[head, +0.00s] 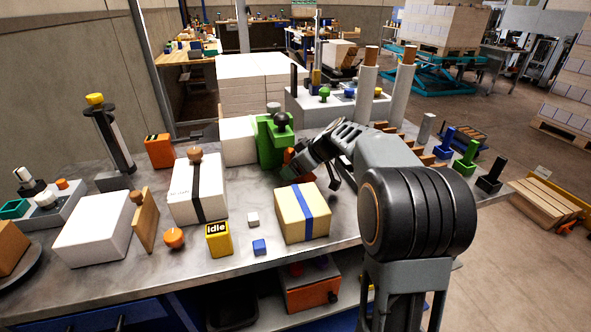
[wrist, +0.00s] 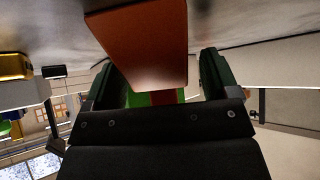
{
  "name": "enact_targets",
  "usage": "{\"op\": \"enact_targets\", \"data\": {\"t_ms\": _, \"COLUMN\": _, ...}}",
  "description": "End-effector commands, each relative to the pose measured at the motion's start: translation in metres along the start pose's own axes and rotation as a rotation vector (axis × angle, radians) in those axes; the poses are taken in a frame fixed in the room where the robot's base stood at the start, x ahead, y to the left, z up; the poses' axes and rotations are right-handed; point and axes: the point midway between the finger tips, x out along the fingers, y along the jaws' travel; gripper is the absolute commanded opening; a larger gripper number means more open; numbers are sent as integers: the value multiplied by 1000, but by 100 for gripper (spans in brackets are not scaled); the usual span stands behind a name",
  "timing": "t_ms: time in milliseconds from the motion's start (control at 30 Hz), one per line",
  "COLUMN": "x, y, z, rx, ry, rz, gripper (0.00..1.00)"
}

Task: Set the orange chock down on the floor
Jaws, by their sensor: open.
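An orange block, which looks like the orange chock (wrist: 140,45), lies between the two fingers of my gripper (wrist: 160,78) in the wrist view. The fingers stand apart on either side of it, and I cannot tell whether they touch it. In the head view my gripper (head: 312,172) is low over the bench beside a green holder (head: 270,140). A little orange (head: 290,160) shows there between the holder and the gripper; the rest is hidden by my arm.
On the bench (head: 130,275), a blue-banded yellow box (head: 302,212), a black-banded white box (head: 197,188) and a yellow "idle" block (head: 218,240) stand nearby. White stacks (head: 255,80) are behind. Open floor (head: 510,270) lies to the right, with a wooden pallet (head: 545,200).

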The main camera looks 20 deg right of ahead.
Motion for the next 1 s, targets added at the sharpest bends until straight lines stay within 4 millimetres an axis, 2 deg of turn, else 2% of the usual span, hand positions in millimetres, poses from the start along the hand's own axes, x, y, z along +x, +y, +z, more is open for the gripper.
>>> {"op": "enact_targets", "data": {"t_ms": 100, "x": 0, "y": 0, "z": 0, "rx": 0, "ry": 0, "rz": 0, "gripper": 79}}
{"op": "enact_targets", "data": {"t_ms": 767, "x": -1, "y": 0, "z": 0, "rx": 0, "ry": 1, "rz": 1, "gripper": 16}}
{"op": "enact_targets", "data": {"t_ms": 1000, "x": -5, "y": 0, "z": -1, "rx": 0, "ry": 1, "rz": 2, "gripper": 16}}
